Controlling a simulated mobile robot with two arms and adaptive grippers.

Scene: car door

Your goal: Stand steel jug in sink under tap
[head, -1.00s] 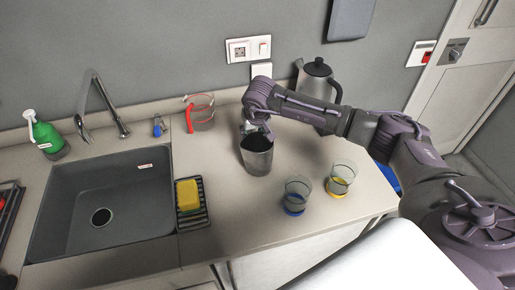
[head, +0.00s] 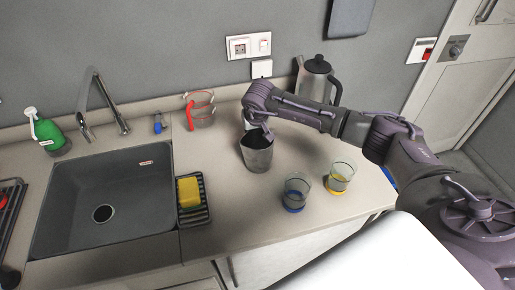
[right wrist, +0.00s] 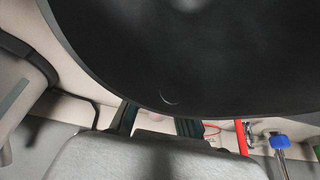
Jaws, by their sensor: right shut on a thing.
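The steel jug (head: 257,157) is a grey tapered vessel, upright over the counter to the right of the sink. I cannot tell whether its base touches the counter. My right gripper (head: 257,130) is shut on the jug at its upper back edge; the fingertips are largely hidden. In the right wrist view a large dark rounded surface (right wrist: 185,50), seemingly the jug, fills the top. The dark grey sink (head: 140,210) is empty, with a round drain. The tap (head: 105,100) is a bent metal spout behind it. My left gripper is out of view.
A yellow sponge (head: 189,192) lies on a black rack (head: 194,217) between sink and jug. A clear red-handled jug (head: 201,110) stands behind. Two glasses, blue-based (head: 295,193) and yellow-based (head: 340,177), stand right. A black-lidded pot (head: 317,75) is at the back. A green bottle (head: 48,135) stands left.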

